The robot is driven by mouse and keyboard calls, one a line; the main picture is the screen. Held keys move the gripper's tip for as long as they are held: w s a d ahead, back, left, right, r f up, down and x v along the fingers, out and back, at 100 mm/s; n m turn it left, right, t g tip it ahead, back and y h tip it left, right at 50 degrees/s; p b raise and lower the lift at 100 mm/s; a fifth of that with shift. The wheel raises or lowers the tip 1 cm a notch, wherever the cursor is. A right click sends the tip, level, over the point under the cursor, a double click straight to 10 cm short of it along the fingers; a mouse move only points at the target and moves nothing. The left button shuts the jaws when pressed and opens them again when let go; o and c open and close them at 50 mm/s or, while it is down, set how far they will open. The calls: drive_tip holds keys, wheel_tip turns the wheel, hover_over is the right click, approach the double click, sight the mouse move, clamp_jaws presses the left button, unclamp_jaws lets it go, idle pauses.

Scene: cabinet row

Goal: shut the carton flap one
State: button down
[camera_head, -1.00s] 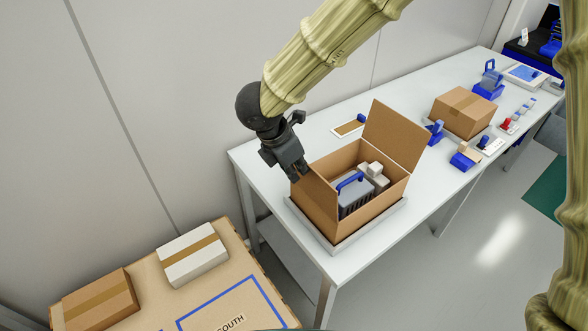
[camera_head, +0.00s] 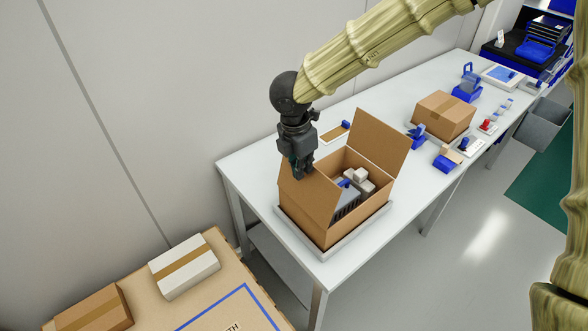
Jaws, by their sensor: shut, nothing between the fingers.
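An open brown carton (camera_head: 354,222) sits in a shallow grey tray (camera_head: 323,255) at the near end of the white table. Its right flap (camera_head: 379,140) stands up and leans outward. Its left flap (camera_head: 309,192) is raised and tilted inward over the opening, partly hiding the contents. Grey and white items with a blue handle (camera_head: 346,184) show inside the carton. My gripper (camera_head: 303,175) is shut and empty, pointing down at the left flap's upper edge. It looks in contact with that flap, but I cannot tell for certain.
A closed carton (camera_head: 444,115) stands farther along the white table (camera_head: 262,160), with several blue tools and small items around it. A white box (camera_head: 184,266) and a brown box (camera_head: 94,312) lie on a large carton at lower left. The wall is close behind the table.

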drive_tip(key=w+d, duration=0.1)
drive_tip(key=d, duration=0.1)
drive_tip(key=w+d+f, duration=0.1)
drive_tip(key=w+d, duration=0.1)
drive_tip(key=shift+d, duration=0.15)
drive_tip(key=shift+f, duration=0.1)
idle(1.2)
drive_tip(key=shift+s+a+f, duration=0.25)
drive_tip(key=shift+s+a, duration=0.15)
drive_tip(key=shift+a, duration=0.2)
drive_tip(key=shift+r, duration=0.1)
